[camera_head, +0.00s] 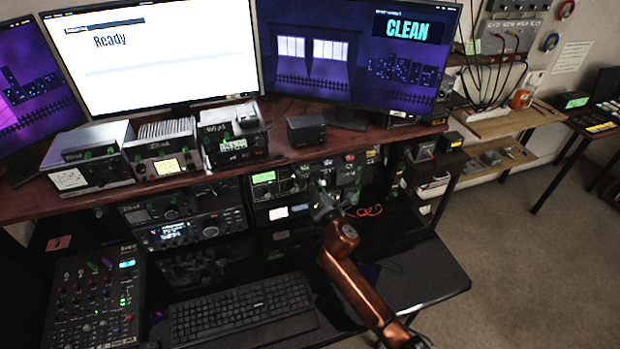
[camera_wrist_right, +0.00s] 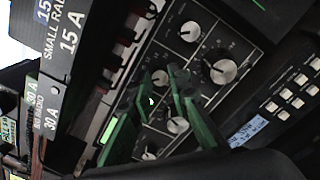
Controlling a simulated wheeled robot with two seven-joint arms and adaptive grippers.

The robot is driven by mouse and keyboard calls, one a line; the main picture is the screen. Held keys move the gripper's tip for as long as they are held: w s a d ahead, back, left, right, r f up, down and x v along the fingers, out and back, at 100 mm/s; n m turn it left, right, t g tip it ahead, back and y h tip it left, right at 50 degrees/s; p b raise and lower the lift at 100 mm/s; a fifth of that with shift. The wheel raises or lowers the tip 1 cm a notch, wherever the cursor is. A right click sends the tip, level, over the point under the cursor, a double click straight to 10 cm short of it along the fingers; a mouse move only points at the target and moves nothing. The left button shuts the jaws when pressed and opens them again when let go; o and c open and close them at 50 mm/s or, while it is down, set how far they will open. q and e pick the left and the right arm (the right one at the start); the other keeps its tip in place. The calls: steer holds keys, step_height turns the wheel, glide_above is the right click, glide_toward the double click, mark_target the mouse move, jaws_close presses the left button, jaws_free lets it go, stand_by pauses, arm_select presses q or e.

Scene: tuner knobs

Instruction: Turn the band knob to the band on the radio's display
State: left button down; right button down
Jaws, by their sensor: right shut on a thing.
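My right gripper (camera_head: 322,203) reaches up to the front panel of the radio stack under the desk shelf. In the right wrist view its two green fingers (camera_wrist_right: 160,88) are shut on a small knob (camera_wrist_right: 160,77) of the dark panel, partly hidden by the fingertips. I cannot read a band label on it or see where its pointer stands. A lit green display (camera_head: 264,177) sits on the panel left of the gripper; its text is too small to read. My left gripper is not in view.
Other knobs surround the fingers, including a large one (camera_wrist_right: 219,66) and a smaller one (camera_wrist_right: 190,31). A unit with a pale blue display (camera_wrist_right: 248,132) and white buttons is close by. A keyboard (camera_head: 240,308) and a mixer (camera_head: 95,295) lie on the desk.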

stand_by(0.4)
steer(key=c, duration=1.8)
jaws_free()
steer(key=v, duration=1.2)
